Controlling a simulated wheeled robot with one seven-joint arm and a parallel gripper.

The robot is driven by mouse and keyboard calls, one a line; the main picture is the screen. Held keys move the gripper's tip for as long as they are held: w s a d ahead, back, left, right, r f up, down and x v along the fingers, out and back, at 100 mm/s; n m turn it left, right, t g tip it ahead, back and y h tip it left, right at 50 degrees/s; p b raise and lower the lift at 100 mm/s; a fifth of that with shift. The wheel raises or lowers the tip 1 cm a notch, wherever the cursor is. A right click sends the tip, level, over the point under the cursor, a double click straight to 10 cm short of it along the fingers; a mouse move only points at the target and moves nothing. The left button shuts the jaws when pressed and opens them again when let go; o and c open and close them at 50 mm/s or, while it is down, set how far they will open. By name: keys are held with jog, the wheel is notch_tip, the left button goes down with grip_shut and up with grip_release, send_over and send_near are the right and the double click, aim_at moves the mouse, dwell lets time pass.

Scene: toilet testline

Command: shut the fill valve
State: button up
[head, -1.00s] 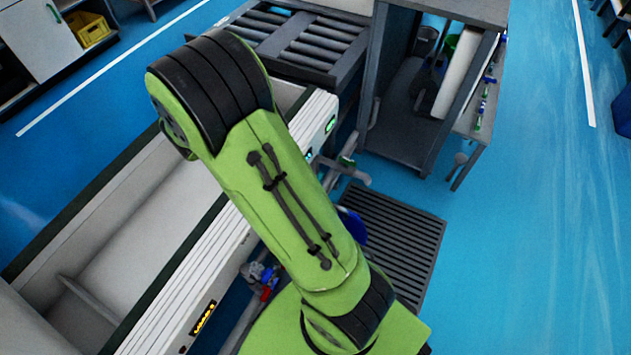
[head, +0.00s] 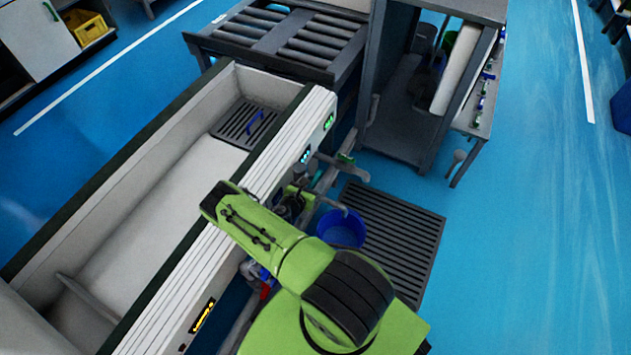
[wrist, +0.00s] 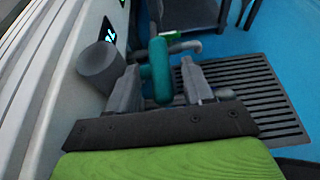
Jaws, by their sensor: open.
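A teal valve handle (wrist: 160,70) stands upright between the fingers of my gripper (wrist: 160,88) in the wrist view. The fingers are apart, one on each side of it, and whether either touches it I cannot tell. In the head view my gripper (head: 292,205) is beside the white-panelled trough wall, partly hidden by my arm. Farther along is a grey pipe with a green handle (head: 345,158), which also shows in the wrist view (wrist: 186,46). No label shows which handle is the fill valve; the teal one is the one at my gripper.
A grey cylindrical part (wrist: 98,60) sits close left of the fingers. A red-handled fitting (head: 265,291) is low by the trough (head: 180,190).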

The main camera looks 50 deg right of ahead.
aim_at(315, 180)
jog(key=shift+b+x, duration=0.35)
jog(key=shift+x, duration=1.2)
grip_shut()
jog(key=shift+r+y+p, duration=0.3)
jog(key=shift+y+p, duration=0.4)
jog(key=shift+p, duration=0.2)
jog(key=shift+f+g+y+p, duration=0.3)
jog(key=shift+g+y+p, duration=0.15)
jog(key=shift+y, duration=0.25)
grip_release()
jog(key=p+v, duration=0.5)
jog(key=v, duration=1)
jog(key=shift+a+r, duration=0.25)
jog(key=shift+r, duration=0.05)
jog(key=shift+s, duration=0.1)
